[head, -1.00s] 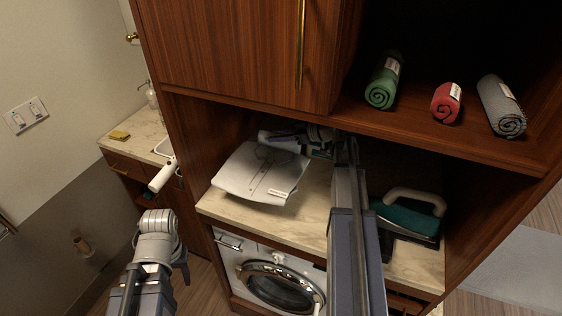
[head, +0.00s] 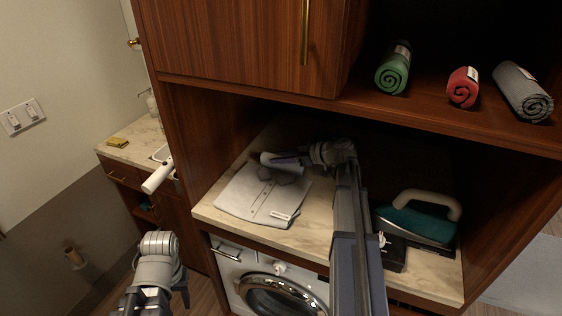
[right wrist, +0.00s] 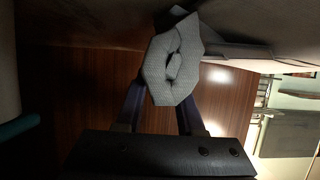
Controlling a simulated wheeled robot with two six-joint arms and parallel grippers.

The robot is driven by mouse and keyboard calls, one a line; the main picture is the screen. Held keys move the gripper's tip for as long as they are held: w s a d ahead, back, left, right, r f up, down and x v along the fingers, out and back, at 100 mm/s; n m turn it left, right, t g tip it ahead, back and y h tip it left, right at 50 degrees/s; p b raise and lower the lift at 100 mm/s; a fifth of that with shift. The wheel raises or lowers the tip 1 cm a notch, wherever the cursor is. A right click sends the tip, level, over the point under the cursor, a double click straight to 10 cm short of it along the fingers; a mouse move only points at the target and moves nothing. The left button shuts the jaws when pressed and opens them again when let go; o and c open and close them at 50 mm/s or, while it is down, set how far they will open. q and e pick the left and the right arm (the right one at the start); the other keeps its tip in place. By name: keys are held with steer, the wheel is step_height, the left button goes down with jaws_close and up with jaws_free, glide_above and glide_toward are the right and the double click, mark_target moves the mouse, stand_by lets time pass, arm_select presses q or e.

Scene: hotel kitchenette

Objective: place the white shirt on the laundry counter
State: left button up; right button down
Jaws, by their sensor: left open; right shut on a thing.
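The white shirt (head: 245,196), folded flat with a small tag at its front edge, lies on the pale stone laundry counter (head: 320,228), above the washing machine. My right gripper (head: 274,161) is at the shirt's back edge. The contact with the counter under the collar is hidden. My left gripper (head: 183,290) is low at the left, in front of the cabinet, empty and apart from the shirt; its fingertips show poorly.
A teal iron (head: 420,220) stands on the counter to the right of my right arm. A shelf above holds rolled green (head: 394,70), red (head: 463,88) and grey (head: 523,93) towels and overhangs the niche. A washing machine (head: 268,285) is below.

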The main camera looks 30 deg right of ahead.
steer(key=c, duration=0.5)
jaws_free()
steer(key=shift+s+d+r, duration=0.15)
steer(key=shift+s+r, duration=0.05)
steer(key=shift+r, duration=0.05)
step_height(320, 180, up, 4)
steer(key=p, duration=0.4)
glide_above(309, 170)
steer(key=shift+s+d+r+p, duration=0.1)
steer(key=shift+s+d+p, duration=0.2)
steer(key=shift+s+d, duration=0.15)
